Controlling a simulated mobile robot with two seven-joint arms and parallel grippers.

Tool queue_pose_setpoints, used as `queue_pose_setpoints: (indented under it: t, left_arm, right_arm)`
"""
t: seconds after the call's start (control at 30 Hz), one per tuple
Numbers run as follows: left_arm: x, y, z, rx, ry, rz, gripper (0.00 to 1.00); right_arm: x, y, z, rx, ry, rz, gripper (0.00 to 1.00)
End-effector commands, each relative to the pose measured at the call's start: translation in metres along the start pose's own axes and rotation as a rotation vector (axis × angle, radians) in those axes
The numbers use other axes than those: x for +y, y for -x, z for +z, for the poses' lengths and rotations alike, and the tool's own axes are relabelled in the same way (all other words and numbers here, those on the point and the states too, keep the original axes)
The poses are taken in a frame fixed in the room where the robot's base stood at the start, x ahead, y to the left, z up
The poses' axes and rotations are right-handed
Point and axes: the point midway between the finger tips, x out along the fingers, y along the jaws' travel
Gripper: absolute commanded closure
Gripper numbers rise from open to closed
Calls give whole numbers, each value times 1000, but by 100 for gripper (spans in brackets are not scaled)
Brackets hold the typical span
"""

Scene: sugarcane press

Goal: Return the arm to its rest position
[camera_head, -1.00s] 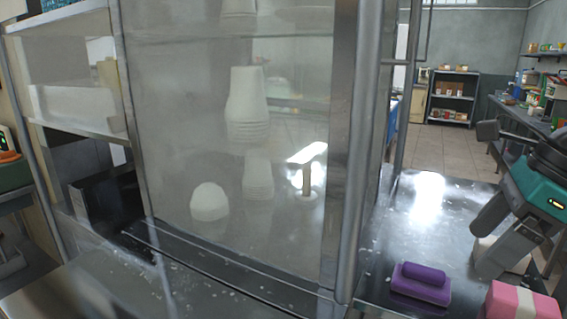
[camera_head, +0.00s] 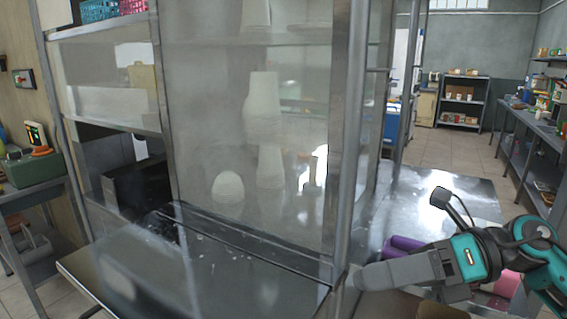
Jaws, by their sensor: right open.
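My right arm comes in from the right, with teal and grey links. My right gripper (camera_head: 368,277) points left, near the front corner of the glass-sided cabinet (camera_head: 232,130). It is open and holds nothing that I can see; its fingers overlap side-on. It partly covers a purple block (camera_head: 404,244) on the metal counter (camera_head: 460,195). A pink block (camera_head: 507,284) shows partly behind my arm. My left gripper is not in view.
Stacked white cups (camera_head: 262,105) stand behind the cabinet's glass. A metal post (camera_head: 346,150) rises at its right corner. A green box (camera_head: 32,168) sits on a side table at left. Open floor (camera_head: 450,150) and shelves (camera_head: 462,100) lie farther back.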

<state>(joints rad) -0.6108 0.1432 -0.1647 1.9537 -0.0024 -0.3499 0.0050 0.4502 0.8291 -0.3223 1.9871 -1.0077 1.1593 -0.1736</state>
Motion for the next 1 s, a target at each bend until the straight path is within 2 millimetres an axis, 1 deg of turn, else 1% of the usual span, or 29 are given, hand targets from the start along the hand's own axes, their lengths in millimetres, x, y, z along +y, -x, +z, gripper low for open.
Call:
queue_pose_setpoints:
  t: [0.03,0.07,0.17,0.2,0.27,0.33,0.37,0.4,0.47,0.5,0.57,0.6,0.67,0.7,0.8,0.9,1.0]
  left_arm:
    - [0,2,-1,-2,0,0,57]
    - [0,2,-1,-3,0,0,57]
    - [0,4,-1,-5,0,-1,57]
    - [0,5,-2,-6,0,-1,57]
    - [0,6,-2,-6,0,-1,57]
    - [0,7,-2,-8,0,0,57]
    - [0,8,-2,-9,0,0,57]
    - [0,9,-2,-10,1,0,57]
    - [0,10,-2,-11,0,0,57]
    - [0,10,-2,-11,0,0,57]
    - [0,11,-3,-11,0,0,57]
    - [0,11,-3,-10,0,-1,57]
    - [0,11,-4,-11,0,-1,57]
    - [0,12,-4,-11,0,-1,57]
    - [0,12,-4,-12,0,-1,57]
    - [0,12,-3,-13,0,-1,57]
    - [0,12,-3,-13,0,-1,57]
  right_arm:
    - [0,-12,3,-123,-117,93,14]
    - [-1,-15,6,-202,-191,144,14]
    - [-16,-18,15,-471,-459,279,14]
    - [-27,-15,16,-579,-578,322,14]
    - [-50,-9,11,-741,-764,371,14]
    - [-81,-2,-6,-928,-995,409,14]
    - [-96,2,-17,-1007,-1097,418,14]
    - [-116,6,-36,-1112,-1237,423,14]
    - [-145,9,-72,-1263,-1450,418,14]
    - [-160,10,-99,-1351,-1581,407,14]
    - [-178,9,-140,-1467,-1760,382,14]
    - [-186,7,-166,-1534,-1870,363,14]
    - [-193,2,-203,-1617,-2013,332,14]
    - [-196,-1,-225,-1663,-2096,309,14]
    - [-197,-8,-267,-1746,-2253,263,14]
    - [-195,-13,-291,-1789,-2342,234,14]
    - [-195,-15,-299,-1805,-2375,223,14]
